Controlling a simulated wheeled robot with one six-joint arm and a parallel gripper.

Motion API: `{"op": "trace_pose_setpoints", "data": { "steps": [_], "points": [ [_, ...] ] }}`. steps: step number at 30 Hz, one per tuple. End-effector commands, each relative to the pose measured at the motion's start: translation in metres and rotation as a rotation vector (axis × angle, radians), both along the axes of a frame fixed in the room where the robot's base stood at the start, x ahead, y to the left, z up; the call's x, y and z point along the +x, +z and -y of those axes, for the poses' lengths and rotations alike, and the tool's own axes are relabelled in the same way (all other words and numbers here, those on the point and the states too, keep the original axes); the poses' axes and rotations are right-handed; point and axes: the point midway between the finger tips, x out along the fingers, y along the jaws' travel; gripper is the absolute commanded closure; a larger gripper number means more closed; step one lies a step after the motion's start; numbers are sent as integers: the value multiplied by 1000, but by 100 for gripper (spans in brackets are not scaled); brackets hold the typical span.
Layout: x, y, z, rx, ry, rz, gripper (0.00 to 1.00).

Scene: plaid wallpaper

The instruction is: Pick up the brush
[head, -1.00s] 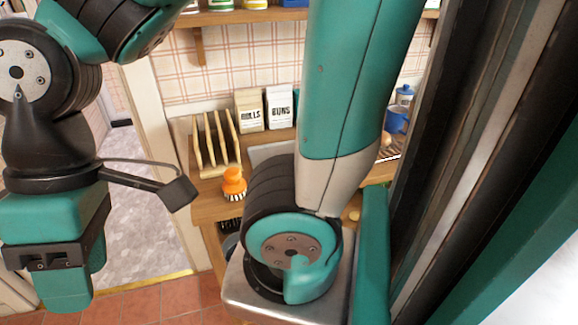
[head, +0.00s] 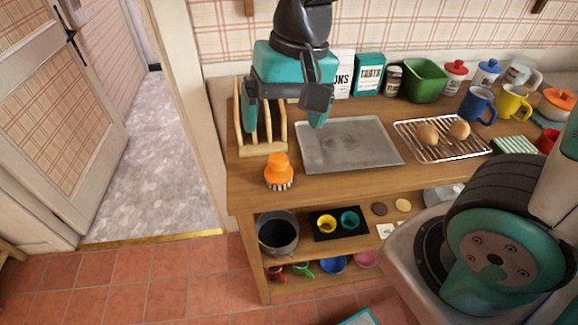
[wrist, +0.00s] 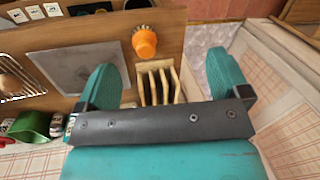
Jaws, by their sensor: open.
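The orange brush (head: 279,170) stands on the wooden counter near its left front corner, bristles down, knob up. It also shows in the wrist view (wrist: 145,42), beyond the open fingers. My gripper (head: 283,112) is open and empty, pointing down above the wooden rack at the back left of the counter. In the wrist view my gripper (wrist: 165,85) has its teal fingers wide apart, with the rack between them. The brush is in front of the gripper and apart from it.
The wooden rack (head: 262,150) stands just behind the brush, with a metal tray (head: 345,150) to the right. A wire rack (head: 440,150) with buns, mugs and a green bin (head: 425,82) stand farther right. Counter around the brush's front is clear.

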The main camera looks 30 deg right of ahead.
Motion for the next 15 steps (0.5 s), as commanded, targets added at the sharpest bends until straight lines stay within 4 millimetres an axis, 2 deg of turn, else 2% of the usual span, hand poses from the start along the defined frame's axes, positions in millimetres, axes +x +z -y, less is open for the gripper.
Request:
{"op": "trace_pose_setpoints", "data": {
  "steps": [1, 3, 6, 10, 15],
  "points": [
    [20, -9, 4, -37, -156, -36, 6],
    [44, -20, 10, -86, -375, -66, 6],
    [70, -33, 18, -138, -624, -89, 6],
    [86, -45, 24, -175, -805, -97, 6],
    [89, -71, 26, -185, -850, -102, 6]
  ]
}}
